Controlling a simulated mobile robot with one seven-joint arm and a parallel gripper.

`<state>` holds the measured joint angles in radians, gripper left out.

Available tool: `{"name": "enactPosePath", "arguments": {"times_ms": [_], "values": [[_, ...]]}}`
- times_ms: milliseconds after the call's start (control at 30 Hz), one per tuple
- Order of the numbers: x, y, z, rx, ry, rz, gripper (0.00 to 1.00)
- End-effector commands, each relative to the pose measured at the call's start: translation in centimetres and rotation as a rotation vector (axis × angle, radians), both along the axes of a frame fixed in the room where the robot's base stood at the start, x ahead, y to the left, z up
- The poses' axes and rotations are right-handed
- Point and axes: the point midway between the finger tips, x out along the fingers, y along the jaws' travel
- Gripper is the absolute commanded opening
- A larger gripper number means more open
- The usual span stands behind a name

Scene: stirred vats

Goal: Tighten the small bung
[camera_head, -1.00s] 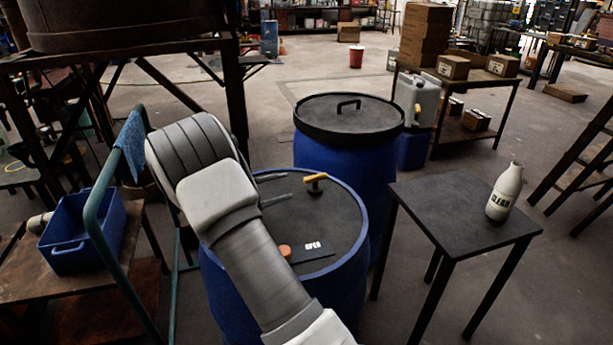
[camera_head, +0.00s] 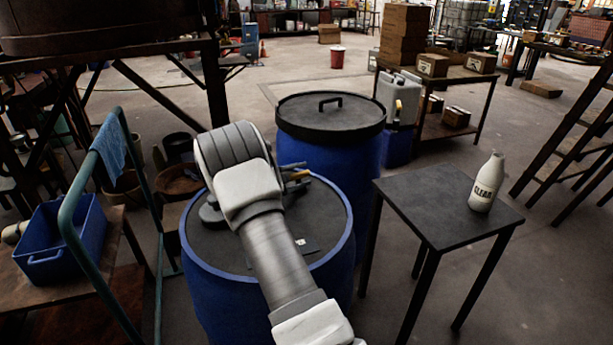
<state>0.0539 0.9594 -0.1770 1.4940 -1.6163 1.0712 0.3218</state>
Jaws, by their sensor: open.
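The near blue drum (camera_head: 340,268) has a dark top. A small fitting with a yellow handle (camera_head: 301,175) stands on the far right part of that top; it looks like the small bung, but I cannot be sure. My gripper (camera_head: 296,179) is open, its grey fingers pointing right, close to the yellow handle. I cannot tell whether they touch or surround it. A dark round fitting (camera_head: 211,213) shows on the left of the top.
A second blue drum (camera_head: 361,152) with a black handled lid stands just behind. A black table (camera_head: 425,205) with a white bottle (camera_head: 486,184) marked CLEAN is at right. A teal rail (camera_head: 80,200) and blue crate (camera_head: 68,240) are at left.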

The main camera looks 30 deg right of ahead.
Motion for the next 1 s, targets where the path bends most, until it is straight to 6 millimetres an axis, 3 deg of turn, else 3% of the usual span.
{"name": "enactPosePath", "arguments": {"times_ms": [200, 533, 867, 1000], "values": [[0.5, -2.1, -0.5, 0.000, 0.001, 0.000, 0.57], [0.5, -2.5, -0.6, 0.000, 0.001, 0.001, 0.57], [0.5, -2.4, -0.6, 0.000, 0.001, 0.001, 0.00], [0.5, -2.4, -0.6, 0.000, 0.001, 0.001, 0.00]]}}
